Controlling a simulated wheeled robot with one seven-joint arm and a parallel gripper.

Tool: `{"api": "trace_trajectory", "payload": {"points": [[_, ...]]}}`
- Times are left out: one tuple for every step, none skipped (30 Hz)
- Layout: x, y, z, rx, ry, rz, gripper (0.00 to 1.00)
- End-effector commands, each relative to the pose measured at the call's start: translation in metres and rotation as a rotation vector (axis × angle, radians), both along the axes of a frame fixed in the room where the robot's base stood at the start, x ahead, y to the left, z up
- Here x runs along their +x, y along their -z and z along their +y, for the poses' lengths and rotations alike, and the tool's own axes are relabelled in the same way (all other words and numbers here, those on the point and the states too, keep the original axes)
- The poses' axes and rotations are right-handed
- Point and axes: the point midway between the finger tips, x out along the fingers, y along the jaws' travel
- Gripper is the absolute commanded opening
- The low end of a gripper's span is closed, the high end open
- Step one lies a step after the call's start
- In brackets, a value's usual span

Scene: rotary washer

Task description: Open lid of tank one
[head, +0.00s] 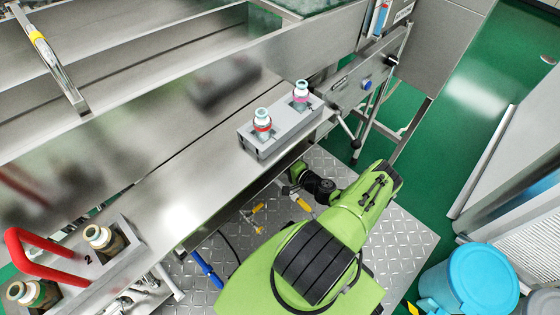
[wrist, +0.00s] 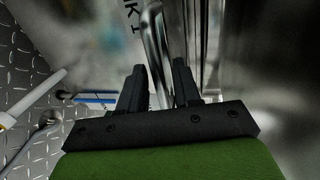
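In the wrist view my gripper (wrist: 160,90) has two black fingers spread apart with a gap between them. A shiny curved metal bar (wrist: 155,40) stands beyond the fingertips, in line with the gap. I cannot tell whether it reaches between the fingers. Dark letters, partly cut off, show on the metal surface (wrist: 105,45) left of the bar. In the head view my gripper (head: 288,188) is low beside the front of the steel washer (head: 165,160), and its fingers are too small to read. I cannot make out the lid of tank one for certain.
A grey holder (head: 262,149) with two bottles stands on the washer's ledge. Another holder (head: 122,262), marked 2, and a red handle (head: 38,243) are at lower left. Yellow-handled valves (head: 257,213) and a blue-handled one (head: 207,268) lie low. A blue bin (head: 470,285) stands at lower right.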

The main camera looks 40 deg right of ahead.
Motion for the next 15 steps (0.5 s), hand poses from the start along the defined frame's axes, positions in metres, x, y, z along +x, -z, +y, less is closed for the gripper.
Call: {"api": "trace_trajectory", "payload": {"points": [[0.000,0.000,0.000,0.000,0.000,0.000,0.33],[0.000,0.000,0.000,0.000,0.000,0.000,0.33],[0.000,0.000,0.000,0.000,0.000,0.000,0.33],[0.000,0.000,0.000,0.000,0.000,0.000,0.33],[0.000,0.000,0.000,0.000,0.000,0.000,0.33],[0.000,0.000,0.000,0.000,0.000,0.000,0.33],[0.000,0.000,0.000,0.000,0.000,0.000,0.33],[-0.001,-0.001,0.000,0.000,0.000,0.000,0.33],[-0.004,-0.001,0.000,0.001,0.000,0.001,0.33],[-0.008,-0.002,-0.001,0.001,0.001,0.002,0.33],[-0.013,-0.003,-0.001,0.002,0.001,0.003,0.33],[-0.020,-0.006,-0.001,0.002,0.003,0.002,0.33],[-0.028,-0.008,-0.002,0.002,0.004,0.002,0.33],[-0.036,-0.010,-0.002,0.002,0.005,0.003,0.33],[-0.047,-0.012,-0.003,0.002,0.005,0.002,0.33]]}}
